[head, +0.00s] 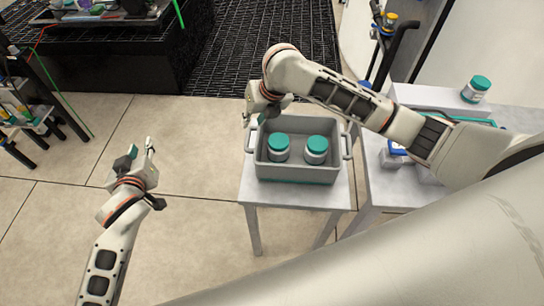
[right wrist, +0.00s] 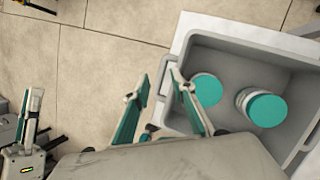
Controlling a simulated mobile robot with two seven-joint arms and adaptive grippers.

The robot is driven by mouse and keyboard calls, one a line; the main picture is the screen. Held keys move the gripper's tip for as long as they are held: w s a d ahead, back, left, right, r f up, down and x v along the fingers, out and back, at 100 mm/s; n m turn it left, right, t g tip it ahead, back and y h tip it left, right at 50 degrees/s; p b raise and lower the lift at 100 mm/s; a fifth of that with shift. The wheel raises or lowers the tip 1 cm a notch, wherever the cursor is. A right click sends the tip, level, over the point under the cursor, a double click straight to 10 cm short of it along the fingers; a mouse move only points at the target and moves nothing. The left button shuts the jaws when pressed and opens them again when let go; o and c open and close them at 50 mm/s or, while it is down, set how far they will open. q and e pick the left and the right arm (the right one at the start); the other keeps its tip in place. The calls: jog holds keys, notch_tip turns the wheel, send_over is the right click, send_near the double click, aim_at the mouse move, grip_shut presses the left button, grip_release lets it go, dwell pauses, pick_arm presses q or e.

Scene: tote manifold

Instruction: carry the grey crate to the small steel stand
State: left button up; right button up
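The grey crate (head: 297,174) stands level on a small pale-topped stand (head: 262,192) in the head view. Two white jars with teal lids (head: 278,148) (head: 316,149) are inside it. My right gripper (head: 268,108) is at the crate's back left corner. In the right wrist view its fingers (right wrist: 157,88) are apart, on either side of the crate's left handle and wall; contact is unclear. The crate (right wrist: 240,52) fills the right of that view. My left gripper (head: 138,152) is open and empty over the floor, left of the crate and apart from it.
A pale table (head: 398,190) beside the stand holds another teal-lidded jar (head: 477,89) and blue-and-white containers. A dark bench (head: 110,62) and black floor mat (head: 235,40) lie at the back. A rack of bottles (head: 20,110) stands far left. Tiled floor left of the stand is clear.

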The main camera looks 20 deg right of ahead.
jog(key=v, duration=1.2)
jog(key=shift+d, duration=0.4)
jog(key=shift+s+f, duration=0.1)
jog(key=shift+s, duration=0.05)
